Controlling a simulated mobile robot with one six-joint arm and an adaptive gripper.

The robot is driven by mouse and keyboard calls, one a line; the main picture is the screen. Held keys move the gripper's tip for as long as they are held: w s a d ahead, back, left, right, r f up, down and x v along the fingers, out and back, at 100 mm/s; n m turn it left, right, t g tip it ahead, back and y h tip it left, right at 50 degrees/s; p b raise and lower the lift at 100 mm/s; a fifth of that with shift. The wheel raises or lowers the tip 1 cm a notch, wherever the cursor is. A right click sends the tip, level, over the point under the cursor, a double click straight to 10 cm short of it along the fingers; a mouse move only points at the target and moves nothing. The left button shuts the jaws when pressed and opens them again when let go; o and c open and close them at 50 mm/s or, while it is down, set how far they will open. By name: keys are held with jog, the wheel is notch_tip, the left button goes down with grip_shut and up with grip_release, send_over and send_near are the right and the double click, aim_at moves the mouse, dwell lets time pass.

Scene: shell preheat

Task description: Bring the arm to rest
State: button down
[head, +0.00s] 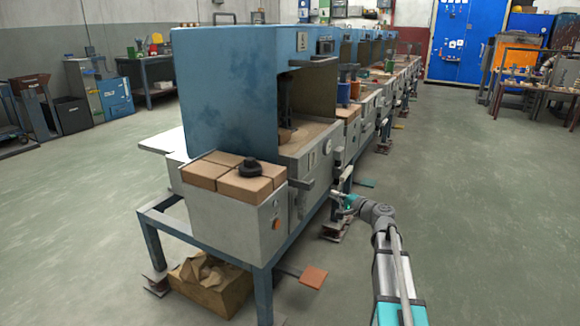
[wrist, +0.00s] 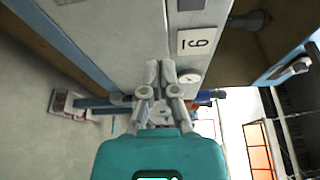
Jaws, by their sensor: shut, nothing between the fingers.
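My gripper (wrist: 160,72) is in the lower middle of the wrist view, with its fingers together and nothing between them. Beyond the fingertips is the pale side panel of a workstation, with a number label (wrist: 195,41) and a round gauge (wrist: 190,76). In the head view my arm (head: 388,255) reaches up from the bottom right, and its end is beside the right side of the nearest workstation. The fingers are too small there to make out. I cannot tell whether they touch the panel.
A blue-hooded workstation (head: 222,90) stands on a blue frame, with brick-topped box (head: 236,222) and a dark round part (head: 250,168) in front. More stations run back. The floor (head: 480,220) at right is open.

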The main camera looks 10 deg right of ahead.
jog(key=s+a+f+n+g+h+p, duration=0.1)
jog(key=s+a+f+n+g+p, duration=0.1)
jog(key=s+a+f+n+g, duration=0.4)
jog(key=s+a+f+n+g+p, duration=0.1)
jog(key=s+a+n+g+p, duration=0.15)
jog(key=s+a, duration=0.55)
jog(key=s+f+n+g+h+p, duration=0.2)
jog(key=s+n+g+h+p, duration=0.4)
jog(key=s, duration=0.9)
notch_tip(320, 180, up, 37)
jog(key=m+h+p, duration=0.2)
jog(key=p, duration=3.4)
